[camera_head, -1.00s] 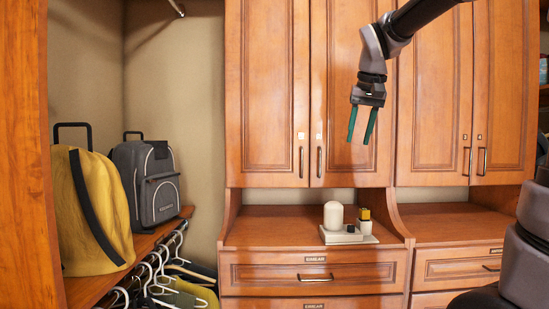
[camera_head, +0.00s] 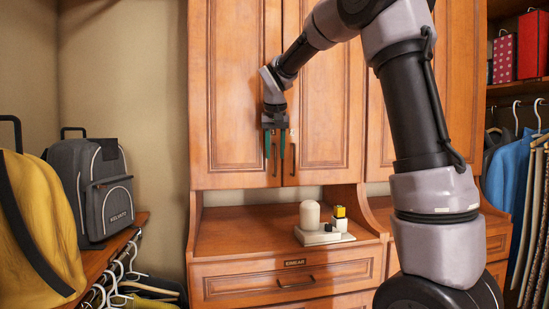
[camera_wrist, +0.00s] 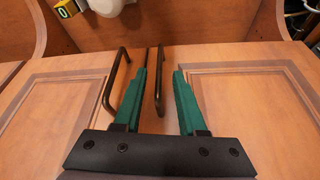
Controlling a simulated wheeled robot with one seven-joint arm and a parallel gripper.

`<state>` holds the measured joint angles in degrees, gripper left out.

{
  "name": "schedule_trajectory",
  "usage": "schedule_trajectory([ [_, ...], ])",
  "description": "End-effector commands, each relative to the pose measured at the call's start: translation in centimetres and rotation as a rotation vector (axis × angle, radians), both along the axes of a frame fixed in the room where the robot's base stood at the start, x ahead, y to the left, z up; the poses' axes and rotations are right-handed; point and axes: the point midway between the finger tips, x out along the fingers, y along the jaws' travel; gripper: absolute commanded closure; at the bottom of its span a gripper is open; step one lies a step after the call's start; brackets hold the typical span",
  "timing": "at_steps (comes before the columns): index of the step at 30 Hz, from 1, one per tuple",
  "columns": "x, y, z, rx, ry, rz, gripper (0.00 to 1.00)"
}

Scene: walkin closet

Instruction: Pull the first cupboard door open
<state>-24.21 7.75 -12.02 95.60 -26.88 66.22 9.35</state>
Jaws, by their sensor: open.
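The upper cupboard has a left door (camera_head: 235,100) and a right door (camera_head: 325,110), both closed, with upright dark bar handles near their meeting edge. My gripper (camera_head: 280,150) is in front of the lower part of the left door, pointing at the handles. In the wrist view my gripper (camera_wrist: 168,85) is open with two green fingers. The other handle (camera_wrist: 115,80) lies outside, left of the fingers. In the head view the fingers partly hide the handles.
Below is a counter (camera_head: 230,235) with a white rounded object (camera_head: 310,215) and a yellow-topped item (camera_head: 340,218) on it, above a drawer (camera_head: 285,282). A grey backpack (camera_head: 95,195) and a yellow bag (camera_head: 35,230) stand on the left shelf. Clothes (camera_head: 510,180) hang at right.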

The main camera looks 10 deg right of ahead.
Motion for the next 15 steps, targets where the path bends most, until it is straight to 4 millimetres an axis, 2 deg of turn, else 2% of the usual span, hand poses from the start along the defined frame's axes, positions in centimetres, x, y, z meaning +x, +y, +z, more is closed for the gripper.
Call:
schedule_trajectory([
  [6, 0.7, -0.1, -1.9, 0.0, 0.001, 0.001, 0.6],
  [15, 0.8, -0.2, -2.1, 0.001, 0.0, 0.0, 0.6],
])
